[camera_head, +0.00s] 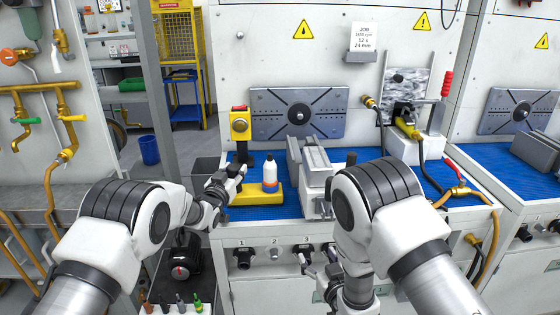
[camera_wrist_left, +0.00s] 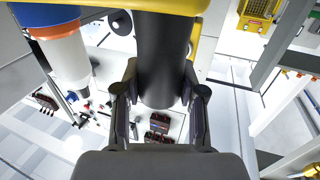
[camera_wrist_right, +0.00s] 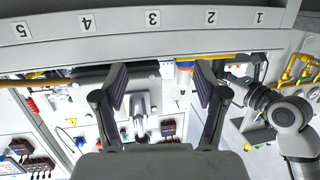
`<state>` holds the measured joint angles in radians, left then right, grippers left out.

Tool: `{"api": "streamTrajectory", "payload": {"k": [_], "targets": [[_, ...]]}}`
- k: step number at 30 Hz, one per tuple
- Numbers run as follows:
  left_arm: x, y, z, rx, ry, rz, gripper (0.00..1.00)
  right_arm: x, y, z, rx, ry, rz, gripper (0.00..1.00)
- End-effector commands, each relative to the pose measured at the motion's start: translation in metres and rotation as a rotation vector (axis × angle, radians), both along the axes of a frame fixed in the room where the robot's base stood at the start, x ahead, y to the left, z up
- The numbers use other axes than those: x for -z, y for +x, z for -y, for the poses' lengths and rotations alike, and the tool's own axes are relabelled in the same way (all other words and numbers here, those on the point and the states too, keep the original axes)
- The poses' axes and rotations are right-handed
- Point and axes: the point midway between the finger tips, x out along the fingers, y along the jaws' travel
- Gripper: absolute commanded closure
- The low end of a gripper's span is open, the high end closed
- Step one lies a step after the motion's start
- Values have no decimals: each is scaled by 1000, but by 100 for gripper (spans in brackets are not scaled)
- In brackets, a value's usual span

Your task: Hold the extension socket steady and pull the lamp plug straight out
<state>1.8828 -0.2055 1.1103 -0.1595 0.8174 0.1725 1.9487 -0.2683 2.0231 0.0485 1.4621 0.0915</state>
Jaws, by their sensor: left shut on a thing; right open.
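My left gripper (camera_head: 236,172) is shut on a black cylindrical post (camera_wrist_left: 160,55). The post is between its fingers in the left wrist view, with yellow parts at the top edge. In the head view the gripper is beside a yellow stand (camera_head: 262,196), below a yellow box with a red top (camera_head: 240,124). My right gripper (camera_head: 318,260) is open near the numbered front panel; its spread fingers also show in the right wrist view (camera_wrist_right: 161,80), with nothing held between them. I cannot clearly identify the extension socket or the lamp plug.
A white bottle with an orange band (camera_head: 269,174) stands close to the left gripper. A grey vise (camera_head: 314,178) is on the blue bench top (camera_head: 290,205). A brass tap with hoses (camera_head: 455,195) is at the right. My right arm hides part of the bench.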

Motion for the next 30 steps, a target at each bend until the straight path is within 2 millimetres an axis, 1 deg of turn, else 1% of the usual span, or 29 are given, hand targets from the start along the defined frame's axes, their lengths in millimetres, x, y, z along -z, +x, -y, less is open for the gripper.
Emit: {"api": "streamTrajectory", "payload": {"k": [1, 4, 7, 8, 9, 12, 16, 19, 22, 26, 30], "targets": [[-2, 0, 0, 0, -1, 4, 100, -23, 12, -14, -25, 15, 87, 28], [-2, 0, 0, 0, -1, 4, 100, -67, 30, -38, -71, 47, 245, 28], [-2, 0, 0, 0, -1, 4, 100, -108, 52, -61, -112, 76, 351, 28], [-2, 0, 0, 0, -1, 4, 100, -119, 62, -66, -122, 83, 360, 28], [-2, 0, 0, 0, -1, 4, 100, -133, 77, -73, -132, 86, 356, 28], [-2, 0, 0, 0, -1, 4, 100, -162, 113, -83, -144, 78, 306, 28], [-2, 0, 0, 0, -1, 4, 100, -188, 143, -85, -142, 49, 234, 28], [-2, 0, 0, 0, -2, 5, 100, -199, 154, -85, -139, 33, 201, 28], [-2, 1, 0, 0, -2, 5, 100, -197, 157, -85, -137, 28, 188, 28], [-2, 1, 0, 0, -2, 5, 100, -177, 156, -85, -138, 28, 185, 28], [-3, 1, 0, 0, -2, 5, 100, -145, 156, -85, -137, 29, 184, 28]]}}
